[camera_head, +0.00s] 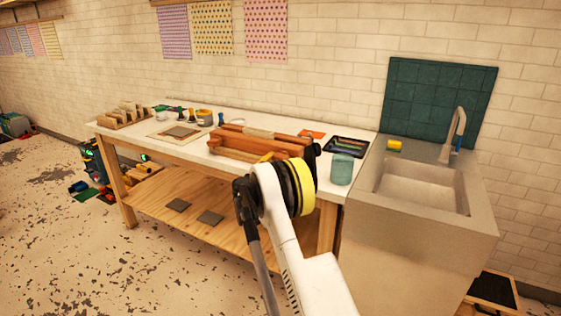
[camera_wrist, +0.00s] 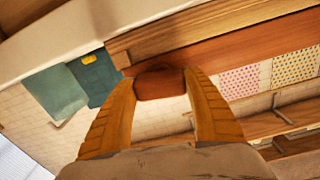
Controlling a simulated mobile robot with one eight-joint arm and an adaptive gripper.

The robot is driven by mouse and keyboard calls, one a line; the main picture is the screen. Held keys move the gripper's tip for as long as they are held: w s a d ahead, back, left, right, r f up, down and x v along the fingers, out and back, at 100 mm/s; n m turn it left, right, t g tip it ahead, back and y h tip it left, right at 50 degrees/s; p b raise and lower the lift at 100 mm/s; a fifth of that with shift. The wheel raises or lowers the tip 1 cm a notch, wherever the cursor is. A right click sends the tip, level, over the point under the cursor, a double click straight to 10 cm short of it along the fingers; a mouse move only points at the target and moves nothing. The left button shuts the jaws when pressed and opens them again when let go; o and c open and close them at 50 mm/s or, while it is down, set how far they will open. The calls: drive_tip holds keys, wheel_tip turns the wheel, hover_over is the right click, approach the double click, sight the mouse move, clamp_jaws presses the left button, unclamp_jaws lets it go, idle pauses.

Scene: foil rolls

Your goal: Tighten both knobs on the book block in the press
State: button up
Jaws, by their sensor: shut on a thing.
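The wooden press (camera_head: 236,147) lies on the white-topped workbench, its reddish-brown beams running left to right. A pale strip (camera_head: 258,134), seemingly the book block, shows along its top. My gripper (camera_head: 268,157) is at the press's front right side, mostly hidden behind my arm. In the wrist view the two yellow-brown fingers of my gripper (camera_wrist: 160,88) are shut on a reddish-brown knob (camera_wrist: 160,83), one on each side. The knob sits against the press beam (camera_wrist: 225,60). The other knob cannot be made out in either view.
A teal cup (camera_head: 342,170) and a dark tray (camera_head: 346,146) stand right of the press. A sink (camera_head: 420,187) adjoins the workbench (camera_head: 200,158). A mat with a grey square (camera_head: 180,132) and small bottles lie to the left. The floor in front is clear.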

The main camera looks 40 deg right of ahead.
drive_tip(key=shift+w+a, duration=0.1)
drive_tip(key=shift+a, duration=0.1)
drive_tip(key=o, duration=1.1)
drive_tip(key=shift+c, duration=0.2)
drive_tip(key=shift+o, duration=0.6)
drive_tip(key=shift+a, duration=0.2)
drive_tip(key=shift+d, duration=0.15)
drive_tip(key=v, duration=1.2)
